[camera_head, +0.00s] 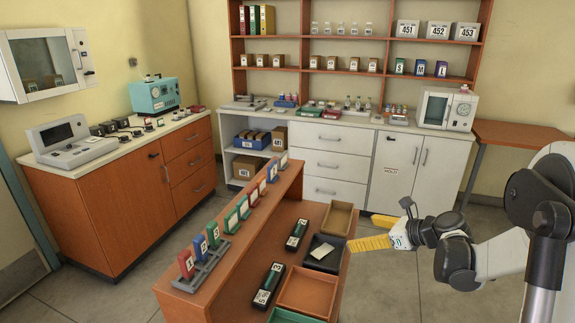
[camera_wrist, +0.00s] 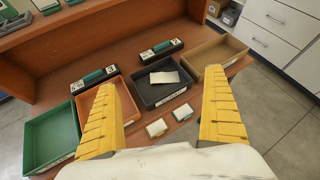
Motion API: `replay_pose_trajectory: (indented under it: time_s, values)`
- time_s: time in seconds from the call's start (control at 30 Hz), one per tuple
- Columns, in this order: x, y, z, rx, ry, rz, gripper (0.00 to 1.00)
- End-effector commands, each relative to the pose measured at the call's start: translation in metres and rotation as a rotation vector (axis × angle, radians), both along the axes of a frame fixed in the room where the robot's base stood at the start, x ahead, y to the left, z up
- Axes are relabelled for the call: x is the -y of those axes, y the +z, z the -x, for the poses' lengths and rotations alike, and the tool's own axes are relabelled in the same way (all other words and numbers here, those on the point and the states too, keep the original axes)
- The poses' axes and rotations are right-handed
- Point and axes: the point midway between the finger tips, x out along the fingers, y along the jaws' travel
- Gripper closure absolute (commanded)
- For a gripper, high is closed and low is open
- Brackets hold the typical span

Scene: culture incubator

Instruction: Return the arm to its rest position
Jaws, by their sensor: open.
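My gripper (camera_head: 370,232) has yellow ridged fingers and shows at the right end of the wooden desk in the head view. In the wrist view my gripper (camera_wrist: 163,100) has its two fingers wide apart with nothing between them. The fingers are above the row of trays, and the black tray (camera_wrist: 148,106) shows between them. A pale flat piece (camera_wrist: 164,77) lies in the black tray. My arm reaches in from the right in the head view.
The wooden desk (camera_head: 240,275) carries a green tray (camera_wrist: 50,137), an orange tray (camera_head: 308,292), a tan tray (camera_head: 338,218) and black holders (camera_wrist: 98,78). Two small labelled pieces (camera_wrist: 157,128) lie in front of the black tray. Floor right of the desk is open. White cabinets (camera_head: 405,172) stand behind.

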Motion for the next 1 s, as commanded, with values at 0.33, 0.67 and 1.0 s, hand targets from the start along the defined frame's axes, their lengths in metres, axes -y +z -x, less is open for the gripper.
replay_pose_trajectory:
  time_s: [0.33, 0.67, 1.0]
  values:
    - [-0.06, 0.059, 0.094, 0.229, 0.441, 0.679, 0.0]
    - [-0.081, 0.08, 0.217, 0.476, 1.045, 1.355, 0.0]
    - [-0.071, 0.07, 0.298, 0.647, 1.587, 1.811, 0.0]
